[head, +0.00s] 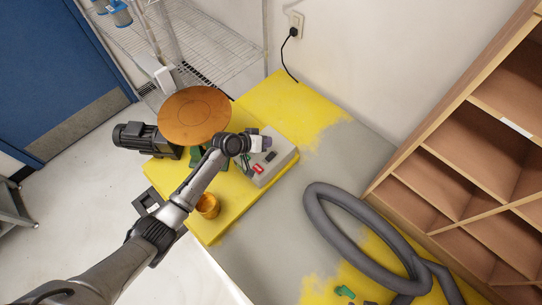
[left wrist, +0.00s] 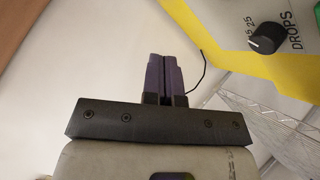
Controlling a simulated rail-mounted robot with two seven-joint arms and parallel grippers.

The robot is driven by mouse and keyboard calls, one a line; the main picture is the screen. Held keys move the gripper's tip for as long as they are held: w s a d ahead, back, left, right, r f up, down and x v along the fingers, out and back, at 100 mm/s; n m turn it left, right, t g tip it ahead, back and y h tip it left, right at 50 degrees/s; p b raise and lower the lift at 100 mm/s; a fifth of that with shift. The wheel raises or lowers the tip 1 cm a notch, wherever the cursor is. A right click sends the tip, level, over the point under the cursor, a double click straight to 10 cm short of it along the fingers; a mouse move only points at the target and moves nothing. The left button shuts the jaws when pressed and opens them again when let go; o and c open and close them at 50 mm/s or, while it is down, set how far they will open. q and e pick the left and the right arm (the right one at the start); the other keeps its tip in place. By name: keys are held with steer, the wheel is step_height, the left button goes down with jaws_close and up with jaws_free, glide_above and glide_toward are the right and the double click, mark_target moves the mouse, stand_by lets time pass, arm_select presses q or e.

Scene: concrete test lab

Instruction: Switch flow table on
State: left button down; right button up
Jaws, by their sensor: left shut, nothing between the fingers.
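The flow table has a round brown disc (head: 194,115), a dark motor (head: 140,138) at its left and a grey control box (head: 279,168) at its right. The box carries a red switch (head: 258,168) and a dark knob (head: 271,156). My left gripper (head: 266,143) is above the far side of the box, its fingers together and empty. In the left wrist view the purple fingers (left wrist: 165,75) are closed. A black knob (left wrist: 267,38) marked DROPS shows upper right, apart from them, with a green part cut off at the edge. My right gripper is out of view.
The yellow and grey worktop (head: 345,150) carries an orange cup (head: 208,206), a thick grey hose (head: 350,227) and a small green object (head: 345,292). A wooden shelf unit (head: 460,180) borders the right. A wall socket (head: 295,25) and wire rack (head: 215,45) are behind.

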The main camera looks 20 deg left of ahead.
arm_select(q)
steer(key=b, duration=0.7)
glide_above(269, 156)
step_height(269, 156, down, 7)
steer(key=shift+s+a+f, duration=0.1)
steer(key=shift+s+a, duration=0.05)
steer(key=shift+f+b, duration=0.5)
steer(key=shift+f, duration=0.15)
stand_by(0.7)
steer(key=shift+f, duration=0.1)
